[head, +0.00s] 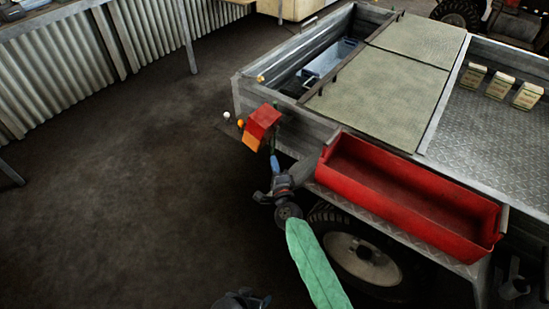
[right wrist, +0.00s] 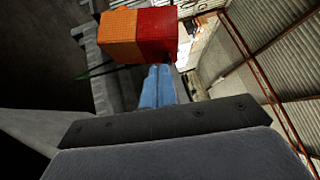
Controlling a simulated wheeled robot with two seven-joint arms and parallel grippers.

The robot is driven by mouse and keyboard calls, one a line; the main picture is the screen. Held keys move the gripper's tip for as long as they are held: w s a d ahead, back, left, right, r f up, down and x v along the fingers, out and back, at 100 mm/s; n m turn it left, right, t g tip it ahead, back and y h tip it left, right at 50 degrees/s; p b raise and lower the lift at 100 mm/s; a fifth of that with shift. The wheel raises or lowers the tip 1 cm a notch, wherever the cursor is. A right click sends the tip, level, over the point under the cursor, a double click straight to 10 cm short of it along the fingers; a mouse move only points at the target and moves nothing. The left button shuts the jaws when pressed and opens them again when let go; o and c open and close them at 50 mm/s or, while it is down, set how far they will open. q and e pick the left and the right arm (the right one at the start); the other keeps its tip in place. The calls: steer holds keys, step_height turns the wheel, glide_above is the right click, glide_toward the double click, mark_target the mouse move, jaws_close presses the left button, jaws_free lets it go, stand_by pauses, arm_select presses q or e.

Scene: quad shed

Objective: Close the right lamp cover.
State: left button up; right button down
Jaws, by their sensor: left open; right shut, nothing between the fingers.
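The red and orange lamp cover (head: 262,124) is at the near left corner of the trailer. It stands out at an angle, beside a small white bulb (head: 227,116) and an orange bulb (head: 240,123) that show uncovered to its left. My right gripper (head: 274,163) is shut and empty, with its blue fingertips just below the cover. In the right wrist view, the cover (right wrist: 138,36) is beyond the shut blue fingers (right wrist: 157,85); I cannot tell whether they touch it. My left gripper (head: 241,298) is open at the bottom edge, low and away from the lamp, partly cut off.
A red open tray (head: 400,200) is mounted on the trailer's side, right of my right gripper, above a wheel (head: 362,260). The metal trailer wall (head: 300,140) is close to the cover. The dark floor (head: 130,180) to the left is clear.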

steer(key=d+r+m+t+h, duration=0.1)
steer(key=r+m+h, duration=0.1)
steer(key=m, duration=0.1)
glide_toward(272, 124)
steer(key=x, duration=0.4)
steer(key=shift+w+f, duration=0.1)
steer(key=shift+w, duration=0.9)
arm_select(q)
steer(key=r, duration=0.5)
steer(key=shift+s+d+r, duration=0.1)
steer(key=shift+s, duration=0.1)
steer(key=shift+r+p, duration=0.15)
steer(key=shift+p, duration=0.15)
